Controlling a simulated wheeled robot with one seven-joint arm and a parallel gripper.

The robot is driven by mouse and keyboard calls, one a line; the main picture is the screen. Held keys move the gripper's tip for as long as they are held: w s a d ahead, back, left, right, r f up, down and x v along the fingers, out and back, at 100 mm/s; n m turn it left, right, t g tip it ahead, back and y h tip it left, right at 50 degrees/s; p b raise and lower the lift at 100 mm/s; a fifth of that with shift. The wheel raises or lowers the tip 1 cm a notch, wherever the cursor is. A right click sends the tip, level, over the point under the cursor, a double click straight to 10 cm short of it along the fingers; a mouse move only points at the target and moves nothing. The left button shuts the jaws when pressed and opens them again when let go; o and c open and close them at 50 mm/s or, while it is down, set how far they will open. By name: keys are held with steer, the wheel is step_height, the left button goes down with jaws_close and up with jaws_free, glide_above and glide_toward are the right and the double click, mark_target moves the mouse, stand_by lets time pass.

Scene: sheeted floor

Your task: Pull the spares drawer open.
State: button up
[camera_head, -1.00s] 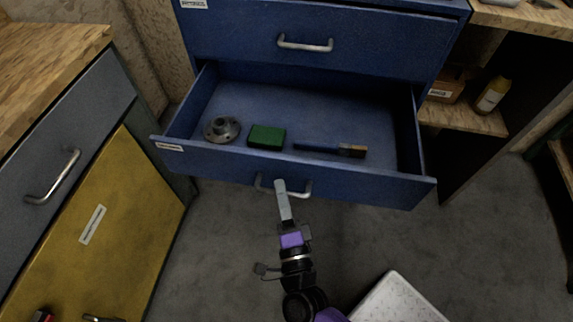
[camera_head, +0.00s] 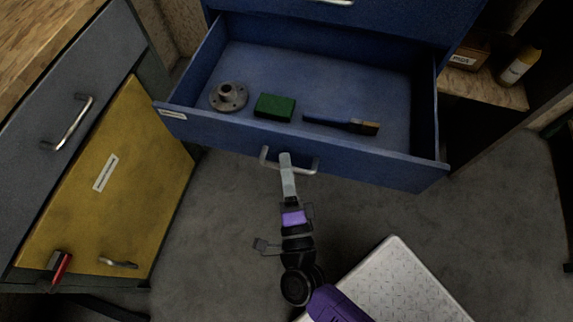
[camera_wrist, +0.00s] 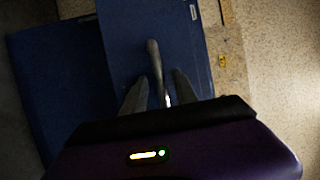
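The spares drawer (camera_head: 290,134) is a blue drawer pulled well out of the blue cabinet, its inside in plain view. A grey flange (camera_head: 228,97), a green block (camera_head: 275,106) and a blue-handled brush (camera_head: 342,123) lie in it. My gripper (camera_head: 286,160) is at the metal handle (camera_head: 304,170) on its front. In the wrist view my two fingers (camera_wrist: 160,80) lie on either side of the handle (camera_wrist: 154,60). The gripper looks shut on the handle, though the dark view partly hides the contact.
A grey drawer and a yellow door (camera_head: 120,180) with handles stand at the left, a small red thing (camera_head: 61,266) at its lower corner. A bottle (camera_head: 519,64) and a box (camera_head: 468,54) sit on the shelf at the right.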

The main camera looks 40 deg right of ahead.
steer(key=v, duration=0.8)
steer(key=shift+w, duration=0.1)
stand_by(0.6)
